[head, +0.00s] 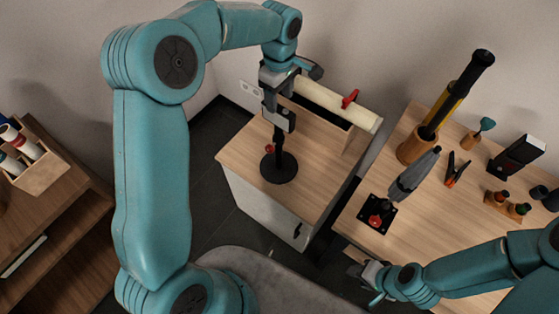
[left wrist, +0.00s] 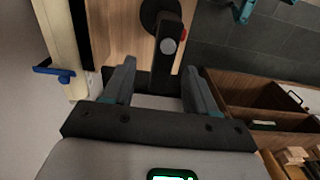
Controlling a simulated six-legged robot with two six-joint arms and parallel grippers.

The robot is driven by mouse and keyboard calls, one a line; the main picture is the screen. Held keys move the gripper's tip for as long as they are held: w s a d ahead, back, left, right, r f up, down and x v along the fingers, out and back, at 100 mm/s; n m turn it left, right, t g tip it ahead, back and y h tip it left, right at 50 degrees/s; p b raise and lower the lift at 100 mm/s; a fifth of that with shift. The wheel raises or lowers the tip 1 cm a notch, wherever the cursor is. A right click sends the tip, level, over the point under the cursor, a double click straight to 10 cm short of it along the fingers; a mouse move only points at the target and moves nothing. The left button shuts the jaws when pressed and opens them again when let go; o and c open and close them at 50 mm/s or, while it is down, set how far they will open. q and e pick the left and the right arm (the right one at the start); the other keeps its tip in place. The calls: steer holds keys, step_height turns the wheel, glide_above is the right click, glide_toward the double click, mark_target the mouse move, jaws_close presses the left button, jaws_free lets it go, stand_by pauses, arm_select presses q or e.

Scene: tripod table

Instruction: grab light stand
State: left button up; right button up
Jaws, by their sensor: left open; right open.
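The light stand (head: 279,167) is black, with a round base and an upright pole, and stands on the wooden top of the low cabinet. In the left wrist view, the black upper part of the stand (left wrist: 170,42) lies between the two fingers, with a gap to each side. My left gripper (head: 279,112) is open at the top of the stand and partly hides it. It also shows in the left wrist view (left wrist: 160,82). My right gripper (head: 372,284) is open and empty, low by the near edge of the right table.
The low cabinet (head: 240,150) carries a pale roll (head: 325,100) with a red clamp (head: 350,98) behind the stand. The right table (head: 430,230) holds a grey umbrella-like item (head: 414,175), a wooden holder (head: 413,149) and several small tools. A shelf (head: 60,220) is at left.

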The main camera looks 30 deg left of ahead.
mark_target(279, 107)
arm_select(q)
steer(key=shift+s+f, duration=0.4)
steer(key=shift+f, duration=0.1)
steer(key=f+p, duration=0.1)
steer(key=f, duration=0.4)
steer(key=shift+w+a+p, duration=0.1)
steer(key=shift+w+p, duration=0.1)
steer(key=shift+p, duration=0.15)
steer(key=shift+s+f, duration=0.1)
steer(key=c, duration=0.9)
jaws_close()
